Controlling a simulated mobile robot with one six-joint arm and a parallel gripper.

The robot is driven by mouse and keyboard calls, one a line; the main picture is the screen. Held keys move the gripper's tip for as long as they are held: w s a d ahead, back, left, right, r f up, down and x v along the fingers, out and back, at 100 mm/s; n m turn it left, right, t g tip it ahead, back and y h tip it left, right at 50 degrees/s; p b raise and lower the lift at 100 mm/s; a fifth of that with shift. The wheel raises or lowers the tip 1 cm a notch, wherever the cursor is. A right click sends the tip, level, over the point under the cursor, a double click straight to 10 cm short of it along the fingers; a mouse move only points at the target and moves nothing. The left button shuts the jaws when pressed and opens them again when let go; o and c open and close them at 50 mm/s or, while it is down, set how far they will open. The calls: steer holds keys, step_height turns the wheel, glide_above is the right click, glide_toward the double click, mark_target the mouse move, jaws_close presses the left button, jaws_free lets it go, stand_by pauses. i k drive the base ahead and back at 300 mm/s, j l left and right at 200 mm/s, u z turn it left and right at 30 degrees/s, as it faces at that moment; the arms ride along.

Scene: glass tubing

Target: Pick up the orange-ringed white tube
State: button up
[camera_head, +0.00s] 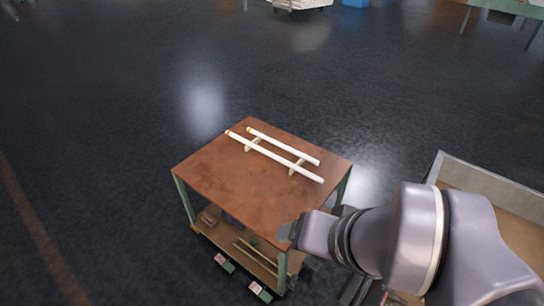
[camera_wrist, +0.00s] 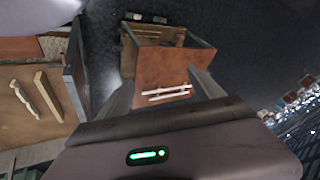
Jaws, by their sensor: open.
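Two white tubes lie side by side on two small supports on a brown cart top (camera_head: 215,165). The longer front tube (camera_head: 275,157) has an orange-yellow mark at its left end. The shorter back tube (camera_head: 285,147) has a similar mark at its left end. The marks are too small to tell for sure which one is the orange ring. My gripper (camera_head: 288,234) is by the cart's front edge, apart from both tubes. In the wrist view my gripper (camera_wrist: 162,90) has its fingers spread and empty, with the tubes small and distant between them.
The cart's lower shelf (camera_head: 232,245) holds several small items. A grey-walled bench (camera_head: 480,172) stands at the right, beside my arm; the wrist view shows wooden pieces (camera_wrist: 35,96) on a brown surface. The dark floor behind and left of the cart is clear.

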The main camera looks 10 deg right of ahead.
mark_target(303, 171)
steer(key=i+j+z, duration=0.15)
steer(key=j, duration=0.8)
steer(key=i+j+z, duration=0.15)
steer(key=j, duration=0.75)
steer(key=i+j+z, duration=0.1)
steer(key=i+j, duration=0.15)
steer(key=i+j+z, duration=0.1)
steer(key=i+j, duration=0.4)
steer(key=j, duration=0.25)
steer(key=i+j+z, duration=0.15)
steer(key=j, duration=0.25)
steer(key=i+j+z, duration=0.1)
steer(key=i+j, duration=0.25)
steer(key=i+j+z, duration=0.1)
steer(key=j, duration=0.35)
steer(key=i, duration=0.4)
steer(key=l+z, duration=0.05)
